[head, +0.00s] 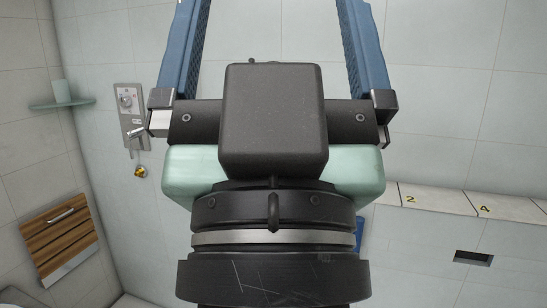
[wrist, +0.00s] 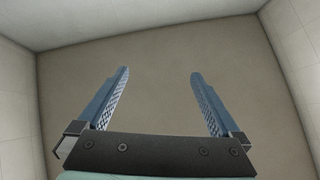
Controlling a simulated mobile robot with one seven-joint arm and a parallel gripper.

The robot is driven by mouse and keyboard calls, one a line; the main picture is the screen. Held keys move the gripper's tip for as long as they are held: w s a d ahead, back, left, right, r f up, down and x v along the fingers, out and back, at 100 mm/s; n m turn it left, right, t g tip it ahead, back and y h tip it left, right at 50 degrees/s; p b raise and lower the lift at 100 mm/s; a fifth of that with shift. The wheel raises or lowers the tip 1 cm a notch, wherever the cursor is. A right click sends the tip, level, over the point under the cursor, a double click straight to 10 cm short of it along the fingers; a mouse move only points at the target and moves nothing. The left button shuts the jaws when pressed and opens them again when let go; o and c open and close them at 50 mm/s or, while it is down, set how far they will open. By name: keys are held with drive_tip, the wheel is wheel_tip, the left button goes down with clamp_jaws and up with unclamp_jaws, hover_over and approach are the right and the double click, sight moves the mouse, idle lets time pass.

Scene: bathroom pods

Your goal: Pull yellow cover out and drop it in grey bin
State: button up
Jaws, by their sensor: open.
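My gripper (head: 270,12) fills the middle of the head view, its two blue fingers spread wide apart and pointing up. It also shows in the wrist view (wrist: 159,74), open, with nothing between the fingers and a plain surface beyond them. A small yellow and dark fitting (head: 140,171) is on the wall at the left of the head view, below a grey control panel; I cannot tell whether it is the yellow cover. It is apart from my gripper. I cannot make out a grey bin in either view.
The grey control panel (head: 130,116) with a lever is on the tiled wall. A glass shelf (head: 68,104) holds a cup. A wooden slatted panel (head: 60,238) is at lower left. A ledge with yellow numbers (head: 440,200) and a dark wall slot (head: 473,258) are at right.

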wheel_tip(320, 180, up, 7)
drive_tip(key=p, duration=0.4)
drive_tip(key=shift+f, duration=0.1)
